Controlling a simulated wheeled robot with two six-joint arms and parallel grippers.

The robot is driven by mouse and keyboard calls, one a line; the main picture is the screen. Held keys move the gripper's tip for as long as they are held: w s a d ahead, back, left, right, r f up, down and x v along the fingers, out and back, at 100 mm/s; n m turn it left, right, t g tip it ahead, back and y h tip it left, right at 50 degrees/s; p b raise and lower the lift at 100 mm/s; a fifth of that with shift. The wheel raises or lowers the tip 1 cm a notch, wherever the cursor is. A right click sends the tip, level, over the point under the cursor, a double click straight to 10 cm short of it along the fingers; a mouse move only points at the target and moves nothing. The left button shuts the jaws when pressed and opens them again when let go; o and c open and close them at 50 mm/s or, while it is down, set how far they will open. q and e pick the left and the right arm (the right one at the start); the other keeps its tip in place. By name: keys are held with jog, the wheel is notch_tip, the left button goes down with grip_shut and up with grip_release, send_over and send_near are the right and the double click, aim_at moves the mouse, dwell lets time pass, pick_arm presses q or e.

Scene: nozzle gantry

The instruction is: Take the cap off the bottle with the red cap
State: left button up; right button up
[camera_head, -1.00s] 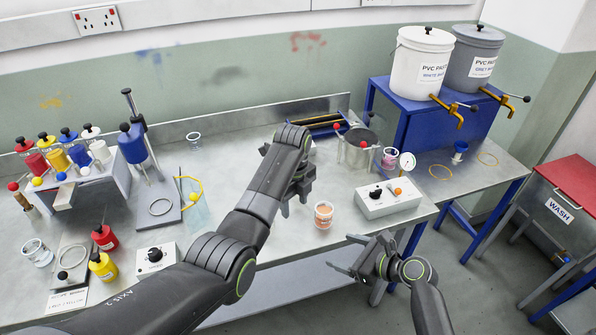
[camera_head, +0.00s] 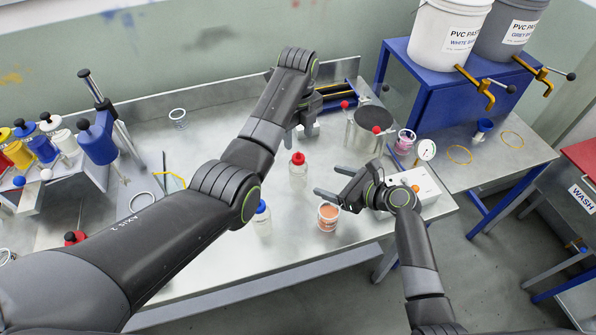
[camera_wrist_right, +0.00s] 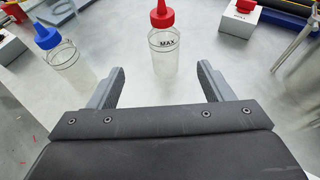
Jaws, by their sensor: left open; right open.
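The bottle with the red cap (camera_head: 298,175) stands upright on the metal bench, clear-bodied, its red cap (camera_head: 298,158) in place. In the right wrist view the clear bottle (camera_wrist_right: 164,55) is upright, just beyond and between my spread fingers. My right gripper (camera_head: 329,181) is open and empty, pointing at the bottle from its right. My left gripper (camera_head: 307,130) is open above the bench behind the bottle; its fingers are small and partly hidden by its own arm.
A blue-capped bottle (camera_head: 263,222) stands at the front left, beside my left arm. A cup of orange paste (camera_head: 328,216) is below my right gripper. Clear bench lies around the red-capped bottle.

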aim_at(294, 168)
pick_arm(q)
jog(key=shift+w+f, duration=0.4)
jog(key=shift+w, duration=0.25)
pick_arm(e)
jog(key=x, duration=0.7)
jog(key=shift+w+d+f, duration=0.1)
jog(key=shift+w+d, duration=0.15)
jog(key=shift+d, duration=0.05)
pick_arm(q)
jog(key=shift+s+r, duration=0.1)
pick_arm(e)
jog(key=x, duration=0.6)
jog(key=shift+w+a+f, duration=0.15)
jog(key=shift+w+a, duration=0.05)
jog(key=shift+a, duration=0.05)
pick_arm(q)
jog(key=shift+s+r, duration=0.1)
pick_arm(e)
jog(key=shift+w+a+f, duration=0.3)
jog(key=shift+a, duration=0.2)
jog(key=shift+w, duration=0.1)
grip_shut()
pick_arm(q)
jog(key=shift+f, duration=4.05)
